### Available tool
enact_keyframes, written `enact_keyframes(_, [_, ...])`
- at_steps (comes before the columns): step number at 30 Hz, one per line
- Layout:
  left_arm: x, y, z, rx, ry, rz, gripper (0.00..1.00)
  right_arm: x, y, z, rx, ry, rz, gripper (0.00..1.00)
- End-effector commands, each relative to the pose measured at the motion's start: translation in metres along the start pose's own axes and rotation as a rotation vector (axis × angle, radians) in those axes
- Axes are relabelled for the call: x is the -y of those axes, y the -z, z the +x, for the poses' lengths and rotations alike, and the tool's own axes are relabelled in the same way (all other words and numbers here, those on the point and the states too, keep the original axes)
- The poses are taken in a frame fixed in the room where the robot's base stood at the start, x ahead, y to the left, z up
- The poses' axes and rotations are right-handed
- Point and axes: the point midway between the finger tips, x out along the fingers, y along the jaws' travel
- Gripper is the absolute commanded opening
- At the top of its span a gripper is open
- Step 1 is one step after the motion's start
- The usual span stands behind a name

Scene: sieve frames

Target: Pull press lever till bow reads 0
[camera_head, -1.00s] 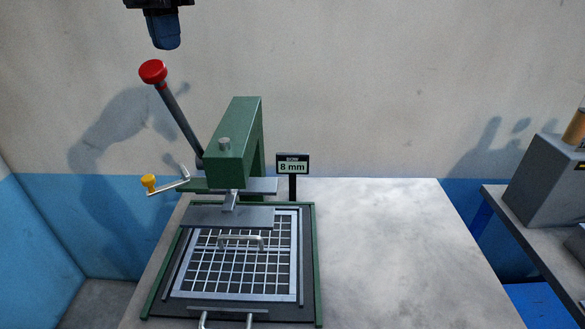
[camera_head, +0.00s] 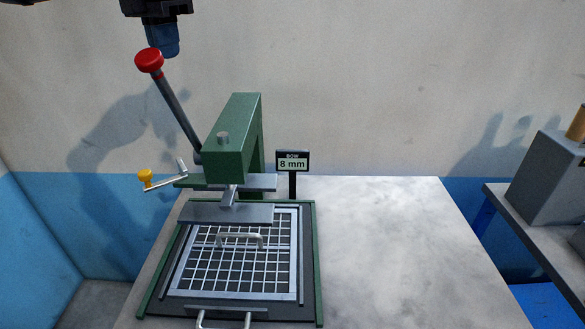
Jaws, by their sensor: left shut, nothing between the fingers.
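A green press (camera_head: 233,150) stands on the table over a sieve frame (camera_head: 296,262) with a wire grid. Its dark pressing plate (camera_head: 225,213) is over the back of the frame. The press lever (camera_head: 178,110) slants up to the left and ends in a red knob (camera_head: 149,59). The bow display (camera_head: 292,162) on a short post reads 8 mm. My left gripper (camera_head: 163,52) is shut and empty, pointing down at the top of the picture; it appears just beside the red knob, and I cannot tell whether they touch. My right gripper is not in view.
A small crank with a yellow knob (camera_head: 145,177) sticks out left of the press. Metal handles stand on the frame and at the front tray edge. The table (camera_head: 400,250) is clear on the right. A second bench with a grey box (camera_head: 549,175) stands at far right.

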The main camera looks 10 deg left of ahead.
Motion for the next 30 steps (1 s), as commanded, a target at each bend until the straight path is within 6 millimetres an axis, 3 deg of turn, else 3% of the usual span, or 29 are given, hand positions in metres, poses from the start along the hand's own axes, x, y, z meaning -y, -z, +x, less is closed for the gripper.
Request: enact_keyframes(30, [0.007,0.013,0.058,-0.002,0.0,0.0,0.0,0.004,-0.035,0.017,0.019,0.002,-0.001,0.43])
